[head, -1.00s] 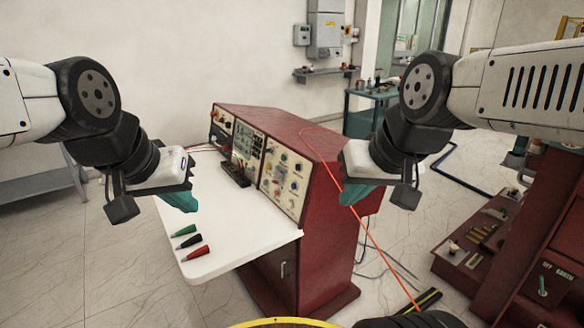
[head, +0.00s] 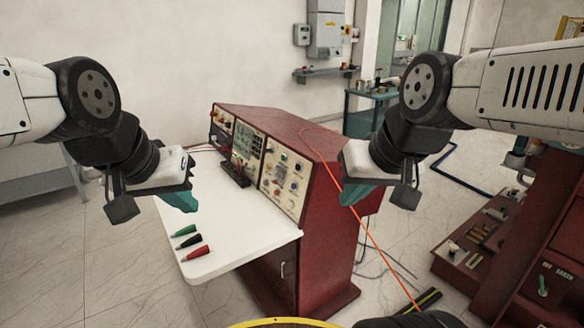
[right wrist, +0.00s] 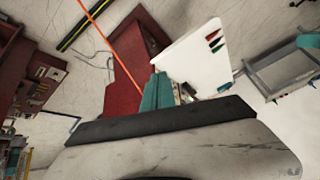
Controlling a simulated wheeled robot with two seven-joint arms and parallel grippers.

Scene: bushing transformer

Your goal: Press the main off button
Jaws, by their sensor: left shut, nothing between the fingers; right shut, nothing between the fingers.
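The red control console (head: 325,235) stands in the middle of the head view, with its panel of knobs, buttons and meters (head: 283,180) facing left over a white worktop. Which button is the main off button is too small to tell. My left gripper (head: 180,203), with teal fingers, is shut and empty above the left part of the worktop. My right gripper (head: 352,194) is shut and empty in front of the console's right side, apart from the panel as far as I can tell. In the right wrist view its teal fingers (right wrist: 157,92) are together.
Green, black and red plugs (head: 196,252) lie on the white worktop (head: 240,240). An orange cable (head: 375,245) runs from the console top to the floor. A red machine (head: 530,240) stands at right, a teal table (head: 370,98) behind. Tiled floor lies open at left.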

